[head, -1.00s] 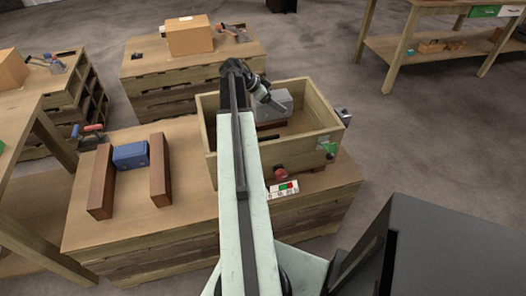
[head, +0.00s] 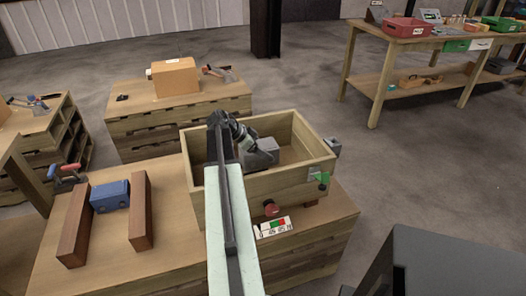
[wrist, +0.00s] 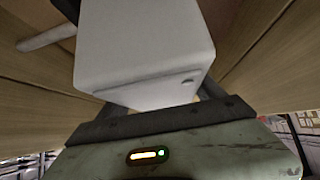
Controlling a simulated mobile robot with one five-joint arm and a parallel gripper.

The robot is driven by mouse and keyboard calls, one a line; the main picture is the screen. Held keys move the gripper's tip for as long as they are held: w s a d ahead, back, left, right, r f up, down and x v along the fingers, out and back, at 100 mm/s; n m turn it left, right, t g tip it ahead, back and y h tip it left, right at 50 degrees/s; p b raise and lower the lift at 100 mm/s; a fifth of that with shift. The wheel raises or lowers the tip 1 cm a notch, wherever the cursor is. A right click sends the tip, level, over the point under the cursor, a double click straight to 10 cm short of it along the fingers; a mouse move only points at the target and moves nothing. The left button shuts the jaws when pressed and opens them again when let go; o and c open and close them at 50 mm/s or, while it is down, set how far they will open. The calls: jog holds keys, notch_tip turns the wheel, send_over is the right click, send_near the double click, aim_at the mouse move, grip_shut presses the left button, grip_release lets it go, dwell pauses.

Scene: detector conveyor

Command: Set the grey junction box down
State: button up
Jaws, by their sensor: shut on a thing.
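The grey junction box (head: 264,151) is inside the open wooden crate (head: 305,178), near its middle. In the wrist view the box (wrist: 145,45) fills the upper middle, between the two dark fingers. My gripper (head: 247,150) reaches down into the crate and is shut on the box; in the wrist view my gripper (wrist: 160,110) has a finger on each side of it. The underside of the box is hidden, so I cannot tell whether it touches the crate floor.
A blue box (head: 110,196) lies between two brown wooden bars (head: 141,210) left of the crate. A red button (head: 271,207) and a small panel (head: 274,227) are at the crate's front. A cardboard box (head: 175,77) stands on the bench behind.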

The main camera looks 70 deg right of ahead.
jog(key=shift+f+b, duration=1.5)
jog(key=shift+f, duration=0.2)
jog(key=shift+f, duration=0.1)
jog(key=shift+f+b, duration=0.35)
jog(key=shift+b, duration=0.1)
jog(key=shift+a+f, duration=0.1)
jog(key=shift+f, duration=0.05)
jog(key=o, duration=2.1)
jog(key=shift+a, duration=0.1)
